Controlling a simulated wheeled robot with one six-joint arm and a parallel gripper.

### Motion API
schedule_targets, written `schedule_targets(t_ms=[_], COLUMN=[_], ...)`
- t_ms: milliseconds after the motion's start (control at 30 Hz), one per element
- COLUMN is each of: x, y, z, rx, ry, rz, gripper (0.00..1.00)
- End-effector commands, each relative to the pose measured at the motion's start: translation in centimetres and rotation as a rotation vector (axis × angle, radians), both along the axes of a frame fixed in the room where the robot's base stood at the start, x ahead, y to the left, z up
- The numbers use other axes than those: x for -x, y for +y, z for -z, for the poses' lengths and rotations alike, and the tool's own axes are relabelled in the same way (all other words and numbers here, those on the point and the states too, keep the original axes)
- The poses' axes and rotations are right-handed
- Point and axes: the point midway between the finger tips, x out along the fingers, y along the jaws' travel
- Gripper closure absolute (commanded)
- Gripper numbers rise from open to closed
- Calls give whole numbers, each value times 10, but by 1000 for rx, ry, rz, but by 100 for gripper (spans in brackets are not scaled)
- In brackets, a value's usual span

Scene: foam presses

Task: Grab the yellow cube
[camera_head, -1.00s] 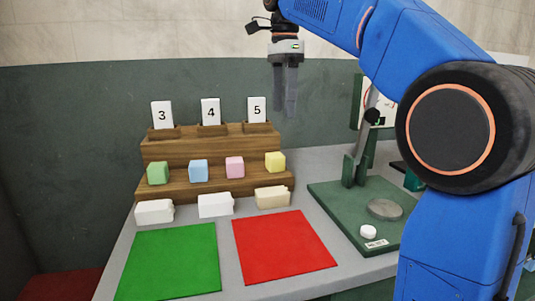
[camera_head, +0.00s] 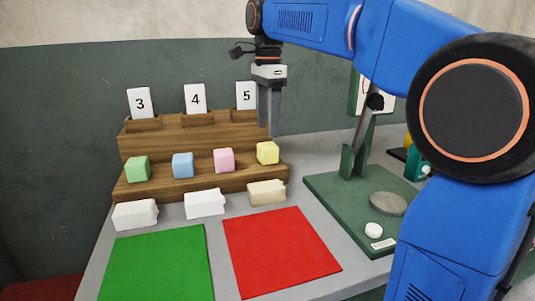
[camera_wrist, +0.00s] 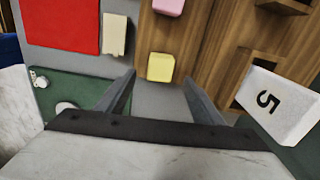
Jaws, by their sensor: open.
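The yellow cube (camera_head: 267,153) sits at the right end of the wooden shelf's lower step, right of the pink cube (camera_head: 224,160). My gripper (camera_head: 270,134) hangs pointing down just above and around the yellow cube's position in the head view; its exact depth is hard to tell there. In the wrist view the yellow cube (camera_wrist: 161,67) lies beyond the fingertips, roughly centred between them. My gripper's two fingers (camera_wrist: 158,82) are spread apart, with nothing between them.
A blue cube (camera_head: 183,165) and a green cube (camera_head: 137,169) share the step. Card 5 (camera_head: 246,95) stands on the upper step, close to my right finger in the wrist view (camera_wrist: 277,103). A green press (camera_head: 345,205) stands right. White and cream blocks lie in front.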

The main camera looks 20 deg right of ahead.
Motion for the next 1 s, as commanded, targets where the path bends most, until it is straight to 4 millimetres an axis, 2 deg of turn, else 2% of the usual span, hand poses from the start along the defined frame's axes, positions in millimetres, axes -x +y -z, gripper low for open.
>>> schedule_targets(t_ms=[100,367,700,1000], x=[0,0,-1,-1], y=[0,0,0,0], z=[15,29,70,74], rx=[0,0,0,0], ry=[1,0,0,-1], rz=[0,0,0,0], gripper=[39,39,39,39])
